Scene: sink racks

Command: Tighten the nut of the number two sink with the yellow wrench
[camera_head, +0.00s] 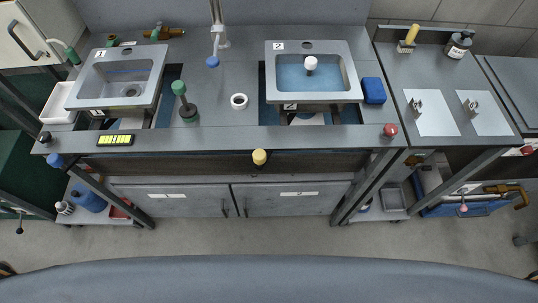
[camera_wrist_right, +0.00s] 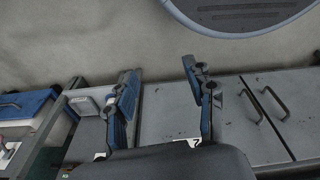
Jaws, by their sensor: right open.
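The sink (camera_head: 312,82) at the middle right of the bench carries a "2" label (camera_head: 278,46). It is a grey basin with a blue inside and a white-topped object in it. Its nut is not visible; the underside is mostly hidden by the bench. No yellow wrench can be made out for sure. A brass-coloured piece (camera_head: 508,190) at the far right may be a pipe or a tool. My right gripper (camera_wrist_right: 160,72) is open and empty in the right wrist view, its two fingers apart before the grey cabinet fronts. My left gripper cannot be made out.
Another sink (camera_head: 118,78) stands at the left of the bench (camera_head: 215,128). Cabinet doors (camera_head: 285,199) lie below. The floor (camera_head: 250,236) in front is clear.

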